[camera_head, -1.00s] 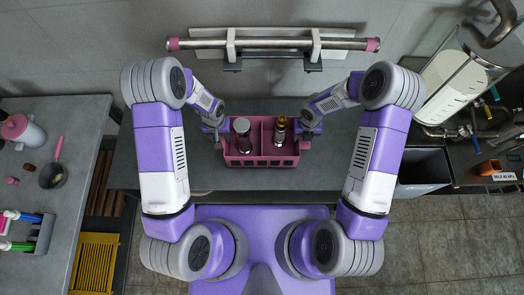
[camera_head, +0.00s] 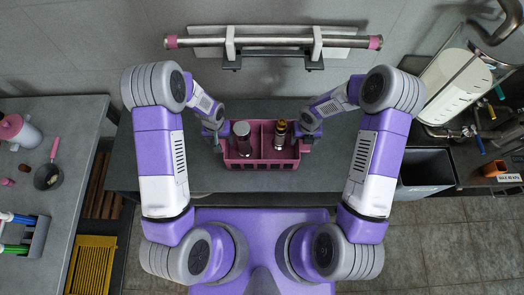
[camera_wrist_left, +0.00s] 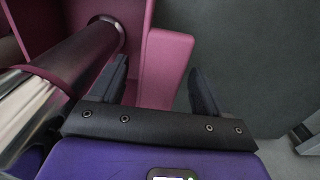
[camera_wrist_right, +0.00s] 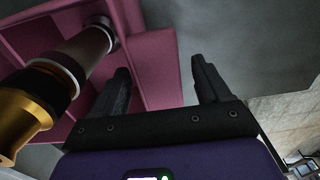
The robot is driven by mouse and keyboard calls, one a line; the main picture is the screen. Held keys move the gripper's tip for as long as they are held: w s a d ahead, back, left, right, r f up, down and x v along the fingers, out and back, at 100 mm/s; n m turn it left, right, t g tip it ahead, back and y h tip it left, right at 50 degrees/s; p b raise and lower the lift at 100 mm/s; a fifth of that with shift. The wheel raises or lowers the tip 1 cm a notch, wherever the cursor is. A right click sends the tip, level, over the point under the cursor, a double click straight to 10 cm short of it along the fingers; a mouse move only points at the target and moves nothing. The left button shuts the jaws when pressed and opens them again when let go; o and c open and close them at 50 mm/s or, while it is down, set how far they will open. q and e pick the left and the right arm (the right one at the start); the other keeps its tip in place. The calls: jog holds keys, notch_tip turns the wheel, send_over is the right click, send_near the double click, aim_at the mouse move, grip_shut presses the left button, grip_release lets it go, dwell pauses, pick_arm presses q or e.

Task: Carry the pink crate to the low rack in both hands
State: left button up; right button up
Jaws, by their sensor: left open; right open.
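My right gripper (camera_head: 303,137) is at the right end. In the right wrist view its open fingers (camera_wrist_right: 162,85) likewise appear on either side of the end wall (camera_wrist_right: 155,55). A brown slatted rack (camera_head: 104,190) sits low at left.
A yellow slatted piece (camera_head: 92,262) is below the brown rack. The left counter (camera_head: 75,135) holds a pan (camera_head: 47,177) and a tube holder (camera_head: 38,238). A rail (camera_head: 275,41) runs along the wall behind. A dark bin (camera_head: 424,170) stands at right.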

jog(key=shift+r, duration=0.1)
pick_arm(q)
notch_tip(320, 180, up, 12)
pick_arm(e)
notch_tip(320, 180, up, 12)
dwell(0.6)
dwell(0.5)
